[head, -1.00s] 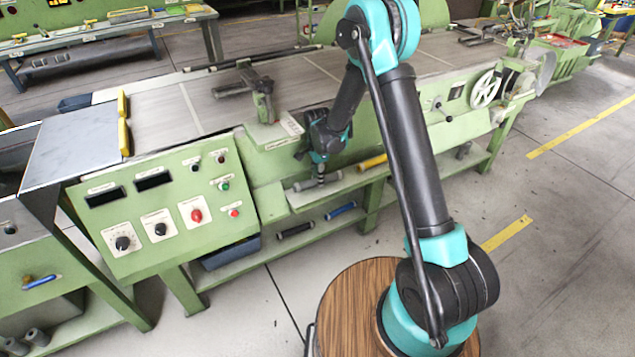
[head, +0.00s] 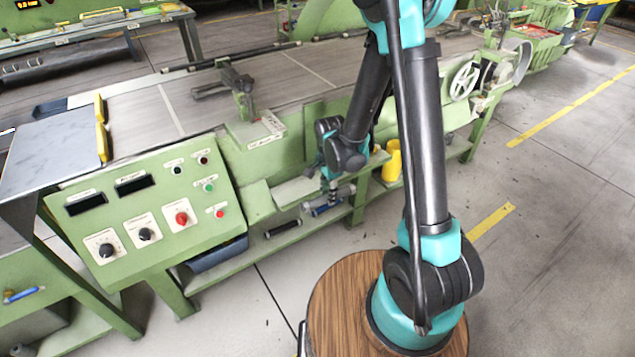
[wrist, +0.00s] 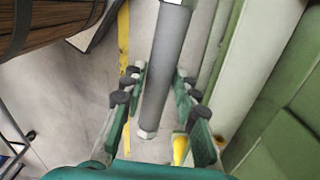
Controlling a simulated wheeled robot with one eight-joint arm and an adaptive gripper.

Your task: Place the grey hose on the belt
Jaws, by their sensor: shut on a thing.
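The grey hose (wrist: 168,65) is a smooth grey cylinder with pale end pieces. In the wrist view it runs lengthwise between the two fingers of my gripper (wrist: 160,88), which is shut on it. In the head view my gripper (head: 332,192) points down and holds the hose (head: 346,190) roughly level near the front edge of the machine's green shelf. The gripper partly hides the hose there. The belt (head: 320,62) is the wide grey surface on top of the green machine, behind and higher than the gripper.
A blue hose (head: 322,209) and a black hose (head: 283,228) lie on the lower shelf. A yellow cylinder (head: 392,160) stands to the right. A clamp-like fixture (head: 240,92) stands at the belt's front edge. The left part of the belt (head: 135,112) is clear.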

